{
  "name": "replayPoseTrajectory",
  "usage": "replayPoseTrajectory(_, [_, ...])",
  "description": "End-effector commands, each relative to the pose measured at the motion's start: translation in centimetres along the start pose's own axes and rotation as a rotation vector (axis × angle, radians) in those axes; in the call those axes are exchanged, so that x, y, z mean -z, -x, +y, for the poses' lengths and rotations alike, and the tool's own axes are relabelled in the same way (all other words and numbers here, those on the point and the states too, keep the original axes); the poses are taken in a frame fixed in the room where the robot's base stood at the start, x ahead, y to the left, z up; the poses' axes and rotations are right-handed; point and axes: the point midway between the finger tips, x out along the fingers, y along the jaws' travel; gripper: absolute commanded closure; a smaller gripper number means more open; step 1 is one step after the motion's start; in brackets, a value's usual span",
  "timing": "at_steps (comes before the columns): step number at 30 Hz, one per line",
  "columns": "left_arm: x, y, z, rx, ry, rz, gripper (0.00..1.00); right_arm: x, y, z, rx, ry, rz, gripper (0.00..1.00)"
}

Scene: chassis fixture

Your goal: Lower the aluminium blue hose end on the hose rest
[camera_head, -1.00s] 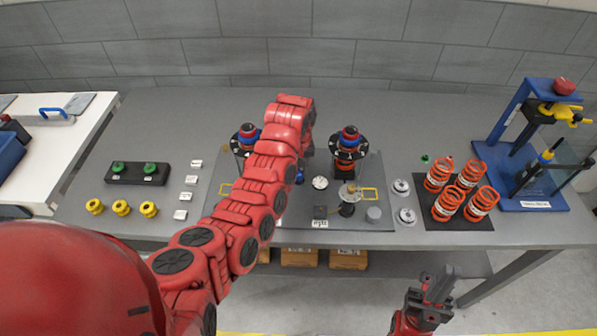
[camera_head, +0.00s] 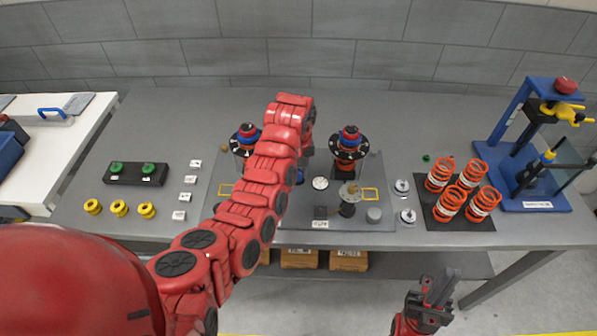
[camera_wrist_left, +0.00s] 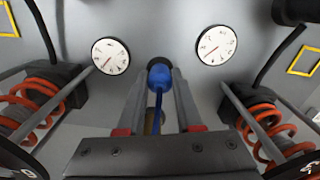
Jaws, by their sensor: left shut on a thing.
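The blue hose end (camera_wrist_left: 160,77) is between the fingers of my left gripper (camera_wrist_left: 160,92) in the left wrist view, with a thin blue length running from it toward the palm. My left gripper is shut on it, over the grey fixture plate (camera_head: 285,229). A small blue part (camera_head: 300,176) shows beside my left arm in the head view; the arm hides the gripper there. A brass-coloured part (camera_wrist_left: 152,121) shows behind the fingers. I cannot clearly pick out the hose rest. My right gripper (camera_head: 440,285) is low in front of the table, and its opening is unclear.
Two spring struts with blue and red tops stand on the plate, the right one (camera_head: 349,148) clearly visible. White dial gauges (camera_wrist_left: 110,56) (camera_wrist_left: 216,45) lie between them. Orange springs (camera_head: 467,176) and a blue press (camera_head: 530,180) stand at right. Yellow rings (camera_head: 119,208) lie at left.

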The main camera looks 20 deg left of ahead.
Motion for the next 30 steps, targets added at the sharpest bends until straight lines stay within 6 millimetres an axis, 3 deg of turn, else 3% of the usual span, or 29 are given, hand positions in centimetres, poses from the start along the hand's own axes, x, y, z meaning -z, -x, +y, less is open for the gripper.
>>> replayPoseTrajectory(30, [-0.09, 0.03, 0.02, 0.000, -0.001, 0.000, 1.00, -0.15, 0.87, -0.04, 0.000, 0.000, 0.000, 1.00])
